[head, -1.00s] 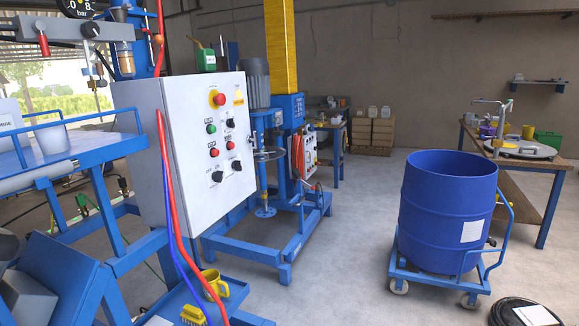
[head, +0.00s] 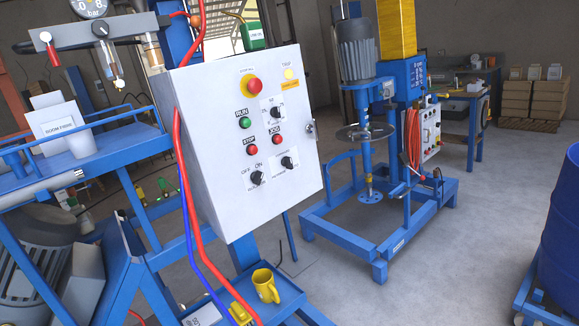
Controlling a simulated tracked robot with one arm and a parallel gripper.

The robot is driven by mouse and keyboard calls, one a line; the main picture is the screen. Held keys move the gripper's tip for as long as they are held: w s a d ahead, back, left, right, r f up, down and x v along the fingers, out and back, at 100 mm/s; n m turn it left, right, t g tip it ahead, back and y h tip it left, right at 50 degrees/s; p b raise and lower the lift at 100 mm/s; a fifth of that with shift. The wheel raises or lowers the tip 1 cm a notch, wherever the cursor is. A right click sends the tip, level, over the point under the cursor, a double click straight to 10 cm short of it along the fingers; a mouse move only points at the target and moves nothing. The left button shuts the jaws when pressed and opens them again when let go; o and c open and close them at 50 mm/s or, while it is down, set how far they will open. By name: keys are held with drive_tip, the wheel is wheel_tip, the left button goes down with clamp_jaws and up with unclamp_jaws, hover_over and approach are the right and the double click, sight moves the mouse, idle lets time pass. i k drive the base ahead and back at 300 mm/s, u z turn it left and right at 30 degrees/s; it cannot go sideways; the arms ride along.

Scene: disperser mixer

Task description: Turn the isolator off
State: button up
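A white control box (head: 215,150) stands in the left middle of the head view, its front facing me at a slant. A black rotary knob (head: 257,177) at its lower left has OFF and ON labels above it; it looks like the isolator. Its exact pointer position is too small to tell. A second black knob (head: 287,163) sits to its right and a third (head: 277,112) higher up. A red emergency button on yellow (head: 254,86), a green RUN button (head: 244,123), a red STOP button (head: 251,150) and a red JOG button (head: 277,140) also show. My gripper is out of view.
Red and blue hoses (head: 186,190) hang along the box's left edge. A blue tray below holds a yellow mug (head: 265,285). The disperser mixer (head: 362,130) stands behind right, a blue drum (head: 562,235) at the right edge. Grey floor (head: 480,230) between them is open.

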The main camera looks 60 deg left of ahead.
sight(256, 176)
drive_tip(key=u, duration=0.5)
drive_tip(key=i, duration=1.05)
drive_tip(key=u, duration=0.85)
drive_tip(key=k, duration=0.65)
drive_tip(key=u, duration=0.15)
drive_tip(key=i, duration=0.75)
drive_tip(key=z, duration=0.1)
